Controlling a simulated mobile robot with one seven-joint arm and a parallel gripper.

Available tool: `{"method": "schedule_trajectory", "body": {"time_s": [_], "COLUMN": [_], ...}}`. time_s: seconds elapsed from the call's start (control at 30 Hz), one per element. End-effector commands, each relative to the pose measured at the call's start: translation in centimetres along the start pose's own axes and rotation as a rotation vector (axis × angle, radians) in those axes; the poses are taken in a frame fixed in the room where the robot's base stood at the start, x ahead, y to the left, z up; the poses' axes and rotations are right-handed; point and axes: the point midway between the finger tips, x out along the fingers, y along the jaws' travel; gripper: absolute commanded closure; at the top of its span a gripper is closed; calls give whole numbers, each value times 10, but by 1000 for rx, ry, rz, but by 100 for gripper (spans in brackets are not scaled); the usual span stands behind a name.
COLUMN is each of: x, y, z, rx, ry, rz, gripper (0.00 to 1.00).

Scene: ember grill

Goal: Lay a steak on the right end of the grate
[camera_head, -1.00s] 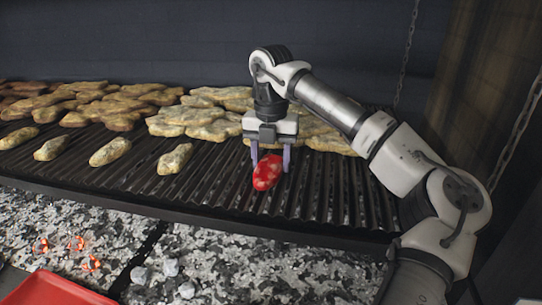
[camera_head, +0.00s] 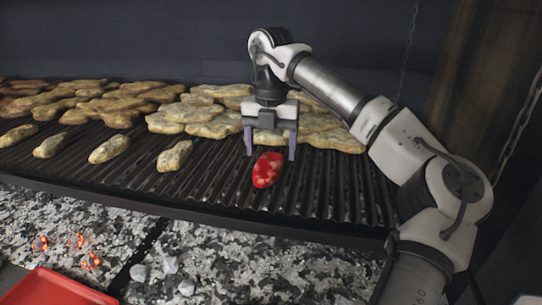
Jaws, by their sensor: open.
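A raw red steak (camera_head: 267,170) with pale marbling lies on the right part of the dark ribbed grate (camera_head: 330,195), near the front. My gripper (camera_head: 270,154) is open, with its two fingers spread above and behind the steak and pointing down. The fingers do not touch the steak as far as I can see. Bare grate shows to the right of the steak.
Several browned pieces of meat (camera_head: 205,125) cover the back and left of the grate, with some in a row to the left of the steak. A red tray (camera_head: 55,288) sits at the front left. Ashy coals (camera_head: 235,262) with a few glowing embers (camera_head: 80,242) lie below the grate. A chain (camera_head: 407,55) hangs at the back right.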

Motion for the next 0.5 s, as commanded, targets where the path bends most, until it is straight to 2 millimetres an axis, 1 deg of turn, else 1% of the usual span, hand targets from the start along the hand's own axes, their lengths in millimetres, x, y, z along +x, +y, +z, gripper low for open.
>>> {"method": "schedule_trajectory", "body": {"time_s": [0.1, 0.3, 0.4, 0.5], "x": [-26, -71, -85, -93], "y": [0, 0, 0, 0], "z": [0, 0, 0, 0], "rx": [2, 2, 1, 0], "ry": [-5, -4, -1, -1], "rz": [-1, -1, -2, -2], "gripper": [26, 26, 26, 26]}}
